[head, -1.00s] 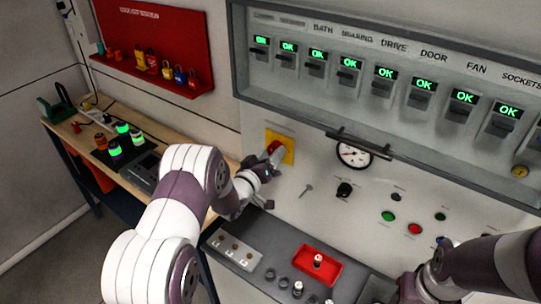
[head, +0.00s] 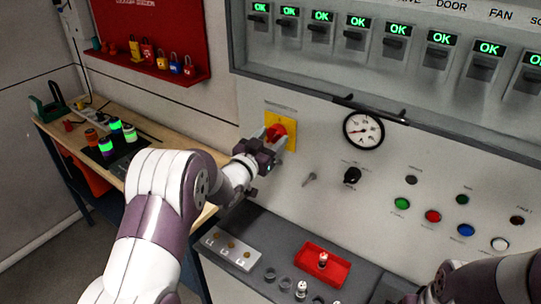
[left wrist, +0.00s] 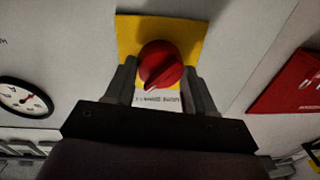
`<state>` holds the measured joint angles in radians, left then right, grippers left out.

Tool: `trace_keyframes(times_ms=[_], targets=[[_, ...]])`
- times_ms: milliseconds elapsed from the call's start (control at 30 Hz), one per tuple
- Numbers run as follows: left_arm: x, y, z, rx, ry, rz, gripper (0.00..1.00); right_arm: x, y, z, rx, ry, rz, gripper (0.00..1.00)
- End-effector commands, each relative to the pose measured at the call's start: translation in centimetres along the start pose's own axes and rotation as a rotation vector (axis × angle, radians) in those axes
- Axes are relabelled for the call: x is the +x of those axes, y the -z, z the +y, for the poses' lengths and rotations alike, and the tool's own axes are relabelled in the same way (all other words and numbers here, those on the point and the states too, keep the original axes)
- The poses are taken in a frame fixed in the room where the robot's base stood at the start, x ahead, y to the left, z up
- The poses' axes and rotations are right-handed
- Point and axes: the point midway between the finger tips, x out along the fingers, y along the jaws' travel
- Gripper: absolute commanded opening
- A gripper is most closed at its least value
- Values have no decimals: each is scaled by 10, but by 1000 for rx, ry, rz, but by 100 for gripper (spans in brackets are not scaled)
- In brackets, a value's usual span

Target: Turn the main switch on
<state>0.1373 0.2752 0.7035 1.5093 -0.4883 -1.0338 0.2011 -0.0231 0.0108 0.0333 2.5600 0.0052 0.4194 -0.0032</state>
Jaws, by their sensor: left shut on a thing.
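The main switch is a red rotary knob (head: 277,132) on a yellow plate (head: 289,120) on the grey panel. In the left wrist view the knob (left wrist: 160,62) sits between the two fingers, in front of the yellow plate (left wrist: 190,28). Its white mark points down and slightly left there. My left gripper (head: 268,147) is shut on the knob; its fingers (left wrist: 160,80) lie on either side of it. Lettering under the knob is partly hidden. My right gripper (head: 412,298) is dark and cut off at the bottom right, so its fingers cannot be made out.
A gauge (head: 364,130), a black selector (head: 352,175) and several coloured buttons lie right of the switch. A handle bar (head: 370,108) juts out above the gauge. Below is a grey ledge with a red tray (head: 325,264). A wooden bench (head: 70,150) stands left.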

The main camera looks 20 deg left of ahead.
Motion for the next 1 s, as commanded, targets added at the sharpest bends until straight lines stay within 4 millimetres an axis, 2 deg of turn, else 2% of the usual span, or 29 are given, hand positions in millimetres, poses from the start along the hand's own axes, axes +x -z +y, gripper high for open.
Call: trace_keyframes(times_ms=[33, 500, 700, 1000], targets=[[0, -7, 0, 45, -1, 12, 24, 20, -2, 0, 0, 0, 0, 52], [0, -6, 0, 487, -21, 45, 24, 101, -12, 0, 0, 0, 0, 52], [0, -5, 0, 652, -29, 55, 24, 127, -15, 0, 0, 0, 0, 52], [0, -2, 0, 825, -38, 68, 24, 150, -18, 0, 0, 0, 0, 52]])
